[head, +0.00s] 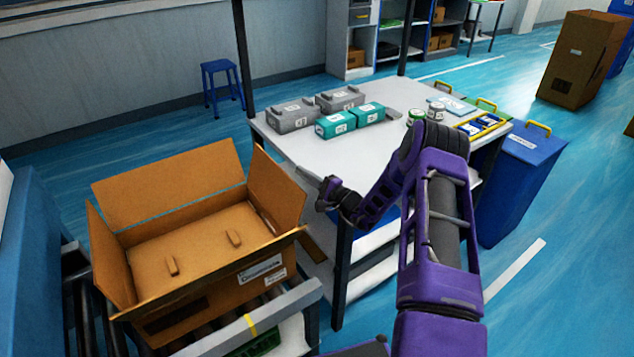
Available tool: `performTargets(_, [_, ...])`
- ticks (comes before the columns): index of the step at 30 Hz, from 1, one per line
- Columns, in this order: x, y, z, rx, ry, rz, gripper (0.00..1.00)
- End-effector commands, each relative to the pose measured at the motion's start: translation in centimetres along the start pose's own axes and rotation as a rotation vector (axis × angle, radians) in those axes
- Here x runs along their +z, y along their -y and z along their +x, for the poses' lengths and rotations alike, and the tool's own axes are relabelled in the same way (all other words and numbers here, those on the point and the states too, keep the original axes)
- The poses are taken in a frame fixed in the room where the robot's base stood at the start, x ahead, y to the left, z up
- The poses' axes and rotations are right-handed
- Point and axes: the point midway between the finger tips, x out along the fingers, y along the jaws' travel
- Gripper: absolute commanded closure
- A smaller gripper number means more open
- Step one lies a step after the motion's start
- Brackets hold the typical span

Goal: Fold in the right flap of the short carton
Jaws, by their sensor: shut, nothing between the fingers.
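The short carton (205,283) is an open brown cardboard box on the roller conveyor at the lower left. Its right flap (275,192) stands up, leaning a little outward. The back flap (168,185) and the left flap (109,252) also stand up. Inside lies a flat brown surface with two small raised tabs. My gripper (323,205) is small and dark in the picture. It is shut and empty, to the right of the right flap, apart from it, near the front left corner of the table.
The white table (305,150) holds grey boxes (292,115), teal boxes (336,124), cans and a yellow-handled tray. A table post rises behind the carton's right side. A blue bin (523,175) stands right of the table. A blue panel (32,240) stands left of the carton.

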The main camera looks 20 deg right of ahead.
Motion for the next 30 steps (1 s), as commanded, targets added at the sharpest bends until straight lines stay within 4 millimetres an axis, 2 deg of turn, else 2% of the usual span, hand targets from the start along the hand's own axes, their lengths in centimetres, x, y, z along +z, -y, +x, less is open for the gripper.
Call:
performTargets(1, [0.1,-0.1,1.1,0.000,0.003,-0.001,1.00])
performTargets(6, [2.8,0.0,1.4,0.003,0.002,0.002,1.00])
performTargets(10, [3.6,0.0,1.6,0.002,0.001,0.001,1.00])
performTargets(30, [3.7,0.2,1.6,0.008,0.001,-0.027,1.00])
